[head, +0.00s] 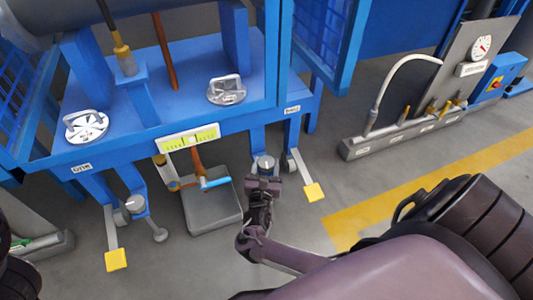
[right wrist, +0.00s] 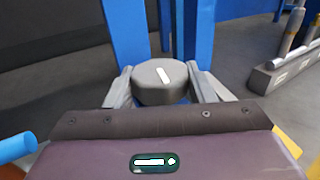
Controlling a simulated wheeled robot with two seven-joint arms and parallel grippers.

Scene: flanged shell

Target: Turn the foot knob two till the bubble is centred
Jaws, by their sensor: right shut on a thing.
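Foot knob two (head: 264,163) is a grey round knob with a white mark on top, on the foot below the label "TWO" (head: 292,110). My right gripper (head: 264,178) is at this knob. In the right wrist view the knob (right wrist: 162,85) sits between the two fingers of my right gripper (right wrist: 165,92), which is shut on it; its white mark slants. The level (head: 188,138) is a white-framed yellow-green strip on the blue frame's front beam; its bubble is too small to place surely. My left gripper is not in view.
Foot knob one (head: 135,204) stands at the left, below the label "ONE" (head: 81,168). Yellow pedals (head: 314,191) (head: 116,260) stick out by both feet. A grey block (head: 212,207) with orange and blue pipes stands between them. A grey hose rail (head: 410,132) lies at the right.

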